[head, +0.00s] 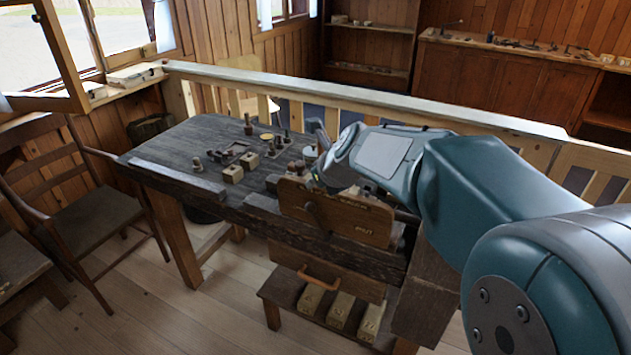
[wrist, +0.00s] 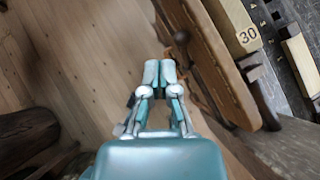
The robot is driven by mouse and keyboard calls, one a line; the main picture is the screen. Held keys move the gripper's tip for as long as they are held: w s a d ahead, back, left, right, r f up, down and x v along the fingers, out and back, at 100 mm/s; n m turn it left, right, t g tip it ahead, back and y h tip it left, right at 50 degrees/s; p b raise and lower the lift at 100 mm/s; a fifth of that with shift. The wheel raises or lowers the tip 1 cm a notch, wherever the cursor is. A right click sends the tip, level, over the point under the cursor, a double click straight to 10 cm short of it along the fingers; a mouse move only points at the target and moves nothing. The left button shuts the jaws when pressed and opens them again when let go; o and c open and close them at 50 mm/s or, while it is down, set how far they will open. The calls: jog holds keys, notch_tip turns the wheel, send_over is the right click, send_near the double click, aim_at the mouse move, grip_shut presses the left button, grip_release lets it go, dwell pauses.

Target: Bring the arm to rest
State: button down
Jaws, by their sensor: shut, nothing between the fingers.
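My gripper (wrist: 160,70) is shut and empty in the wrist view, with its two fingertips together. Below it in that view are the plank floor and, to the right, the wooden front of the workbench vise (wrist: 205,60). In the head view my arm reaches in from the right over the right end of the dark workbench (head: 165,150). My wrist hides part of the bench top there, and the fingertips cannot be made out clearly. Small turned wooden pieces (head: 248,125) stand on the bench, one of them near its left part (head: 197,165).
Pale wooden blocks (head: 232,173) sit on the bench. A block marked 30 (wrist: 247,37) lies near the vise in the wrist view. More blocks (head: 340,310) rest on a low shelf under the bench. A chair (head: 75,200) stands left; a railing (head: 360,97) runs behind.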

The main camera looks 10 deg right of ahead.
jog(key=s+d+n+g+h, duration=0.1)
jog(key=s+d+n+h, duration=0.1)
jog(key=s+n, duration=1.2)
jog(key=s+d+f+n+g+h, duration=0.1)
jog(key=s+d+n, duration=0.3)
jog(key=s+n, duration=1)
jog(key=n, duration=0.2)
jog(key=shift+s+d+f+n+h, duration=0.2)
jog(key=shift+s+n+h, duration=0.1)
jog(key=shift+s+h, duration=0.1)
